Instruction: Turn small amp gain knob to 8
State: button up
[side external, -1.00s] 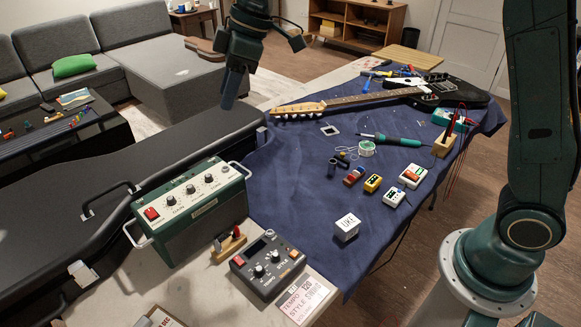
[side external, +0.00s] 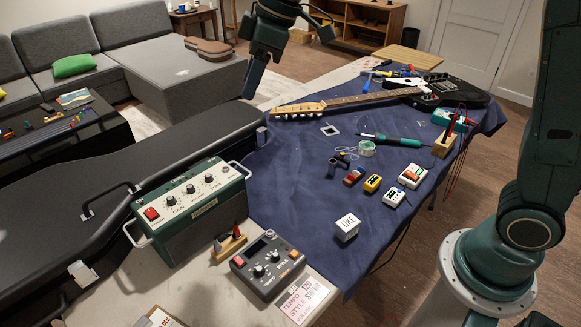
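The small amp (side external: 196,214) is a green box with a pale top panel and metal side handles. It stands upright at the left front of the table. Its panel carries a red switch (side external: 151,213) and several dark knobs in a row, one of them the knob nearest the switch (side external: 171,200). The labels are too small to read surely, so I cannot tell which setting the gain knob has. My gripper (side external: 250,88) hangs in the air at the top, well above and behind the amp, apart from everything. Its fingers appear as one dark shape, so its opening is unclear.
A black guitar case (side external: 60,215) lies along the left. A dark pedal unit (side external: 268,265) and a small wooden holder (side external: 229,245) stand close to the amp's right. The blue cloth (side external: 290,190) holds a guitar (side external: 365,97), soldering iron (side external: 391,139) and small pedals.

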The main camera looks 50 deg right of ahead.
jog(key=n+g, duration=0.2)
jog(key=n, duration=0.2)
send_near(170, 198)
jog(key=s+d+r, duration=0.1)
jog(key=d+r, duration=0.2)
jog(key=r, duration=0.2)
jog(key=shift+s+y, duration=0.1)
jog(key=shift+y, duration=0.4)
jog(key=shift+a, duration=0.1)
jog(key=x, duration=1.3)
jog(key=shift+w+f, duration=0.3)
jog(key=shift+t, duration=0.3)
grip_shut()
